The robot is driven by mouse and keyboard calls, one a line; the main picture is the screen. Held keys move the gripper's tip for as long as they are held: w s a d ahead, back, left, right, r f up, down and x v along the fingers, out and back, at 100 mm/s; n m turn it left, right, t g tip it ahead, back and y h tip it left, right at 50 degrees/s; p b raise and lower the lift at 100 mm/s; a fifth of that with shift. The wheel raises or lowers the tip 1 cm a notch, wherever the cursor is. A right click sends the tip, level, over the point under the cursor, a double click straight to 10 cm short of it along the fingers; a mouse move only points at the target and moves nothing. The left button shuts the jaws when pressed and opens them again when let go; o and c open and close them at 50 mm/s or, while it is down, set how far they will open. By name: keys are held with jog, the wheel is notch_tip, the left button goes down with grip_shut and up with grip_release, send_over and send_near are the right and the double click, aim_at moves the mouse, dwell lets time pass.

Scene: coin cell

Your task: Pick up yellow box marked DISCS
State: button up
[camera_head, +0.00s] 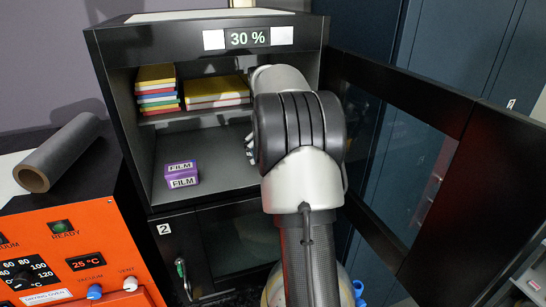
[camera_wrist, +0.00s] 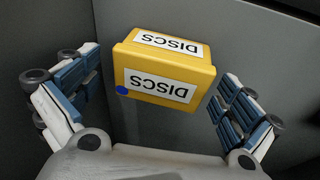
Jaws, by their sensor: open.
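The yellow box marked DISCS (camera_wrist: 195,111) shows in the wrist view, with its label upside down and a blue dot at one label end. My gripper (camera_wrist: 165,92) is open, with one blue-padded finger on each side of the box. Gaps show between the box and both fingers, so it is not gripped. In the head view my arm reaches into the open black cabinet. It hides the DISCS box there, and only a bit of my gripper (camera_head: 250,149) shows at the arm's left edge.
A purple FILM box (camera_head: 181,174) sits left on the cabinet's lower shelf (camera_head: 210,187). Above, the upper shelf holds coloured stacks (camera_head: 157,88) and a yellow pile (camera_head: 216,90). The cabinet door (camera_head: 400,150) stands open at right. An orange oven (camera_head: 70,250) stands front left.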

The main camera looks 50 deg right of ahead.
jog(key=shift+a, duration=0.1)
jog(key=shift+f, duration=0.1)
jog(key=c, duration=1.2)
